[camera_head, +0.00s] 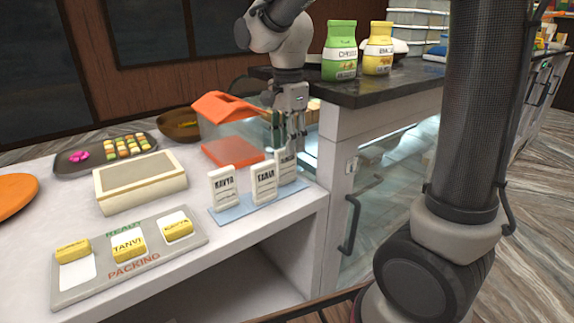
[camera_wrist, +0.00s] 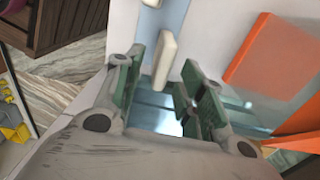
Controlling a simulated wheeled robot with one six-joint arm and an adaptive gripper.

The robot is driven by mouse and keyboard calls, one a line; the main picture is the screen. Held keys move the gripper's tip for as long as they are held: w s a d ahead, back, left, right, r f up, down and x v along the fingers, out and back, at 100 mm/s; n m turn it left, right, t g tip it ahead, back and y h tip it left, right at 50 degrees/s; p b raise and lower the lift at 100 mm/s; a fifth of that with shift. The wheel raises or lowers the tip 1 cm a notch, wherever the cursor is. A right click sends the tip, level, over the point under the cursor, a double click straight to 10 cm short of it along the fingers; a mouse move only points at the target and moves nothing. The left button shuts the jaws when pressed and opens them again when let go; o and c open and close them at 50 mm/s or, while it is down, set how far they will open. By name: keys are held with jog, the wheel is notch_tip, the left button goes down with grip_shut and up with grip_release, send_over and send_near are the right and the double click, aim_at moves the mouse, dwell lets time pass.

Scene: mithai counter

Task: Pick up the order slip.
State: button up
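Three white order slips stand upright in a row on a pale blue strip (camera_head: 235,213) at the counter's front edge. The left slip (camera_head: 222,187) seems to read KAVYA; the middle slip (camera_head: 264,184) is harder to read. The right slip (camera_head: 287,170) is partly covered by my gripper (camera_head: 290,146), which points down over it. In the wrist view, one slip (camera_wrist: 166,58) shows edge-on between the spread fingertips of my gripper (camera_wrist: 165,72). The fingers are open, with a gap visible on the slip's sides. I cannot tell how far down they reach.
An orange-lidded clear bin (camera_head: 222,108) and an orange slab (camera_head: 232,152) stand close behind the slips. A cream box (camera_head: 140,182) and a grey READY/PACKING board (camera_head: 88,285) with yellow boxes lie left. A dark raised counter (camera_head: 385,87) with two jars is at right.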

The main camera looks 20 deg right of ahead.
aim_at(286, 177)
jog(key=f, duration=0.7)
jog(key=shift+w+a+f, duration=0.1)
jog(key=shift+a, duration=0.15)
grip_shut()
